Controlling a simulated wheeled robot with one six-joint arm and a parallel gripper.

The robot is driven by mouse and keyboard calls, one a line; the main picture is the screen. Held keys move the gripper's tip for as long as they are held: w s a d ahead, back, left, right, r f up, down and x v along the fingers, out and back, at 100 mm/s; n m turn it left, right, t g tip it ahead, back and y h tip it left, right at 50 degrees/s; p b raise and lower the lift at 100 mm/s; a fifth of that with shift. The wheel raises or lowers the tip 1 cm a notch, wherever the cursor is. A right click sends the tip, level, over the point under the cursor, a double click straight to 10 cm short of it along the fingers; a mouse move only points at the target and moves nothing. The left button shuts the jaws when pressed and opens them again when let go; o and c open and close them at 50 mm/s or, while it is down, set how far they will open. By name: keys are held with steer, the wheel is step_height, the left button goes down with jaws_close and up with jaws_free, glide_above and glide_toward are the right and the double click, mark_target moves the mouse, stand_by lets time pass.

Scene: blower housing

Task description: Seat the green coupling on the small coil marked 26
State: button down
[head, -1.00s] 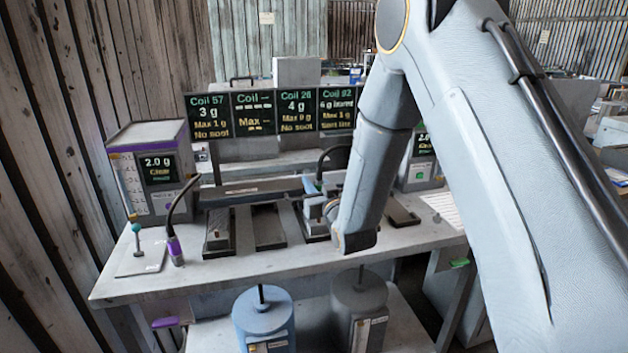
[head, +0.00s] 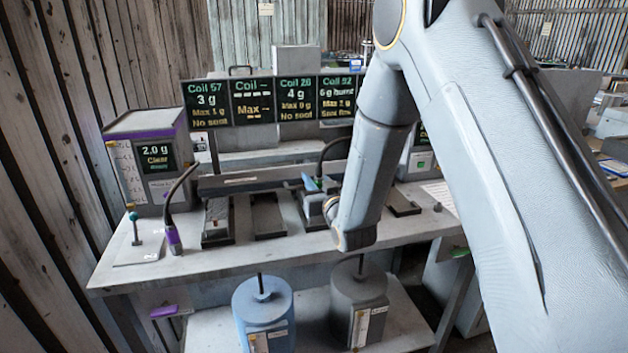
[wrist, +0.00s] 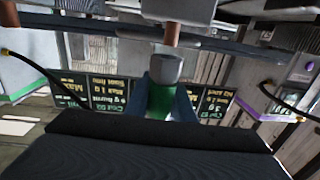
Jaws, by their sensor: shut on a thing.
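The green coupling (wrist: 160,101) is in the wrist view, between the two blue fingers of my gripper (wrist: 168,104). A grey cylindrical piece (wrist: 167,68) shows directly beyond it; whether it belongs to the coupling is unclear. In the head view a little green (head: 319,183) shows at my gripper (head: 311,186), over the third station from the left on the bench. The panel for coil 26 (head: 296,100) reads 4 g. My arm hides part of this station, and I cannot tell whether coupling and coil touch.
A dark hose (head: 335,150) arches close behind my gripper. Low trays (head: 267,215) stand to its left. A grey box with a small screen (head: 150,160) and a purple-banded hose (head: 173,238) are at the bench's left end. Blue (head: 263,310) and grey (head: 358,300) canisters stand below.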

steer(key=shift+f+b, duration=1)
steer(key=shift+f, duration=0.45)
steer(key=c, duration=1.4)
jaws_free()
steer(key=shift+c, duration=0.2)
steer(key=shift+s, duration=0.2)
steer(key=b+v, duration=0.1)
steer(key=v, duration=0.6)
steer(key=shift+s+b, duration=0.2)
steer(key=shift+b, duration=0.2)
steer(key=shift+d, duration=0.1)
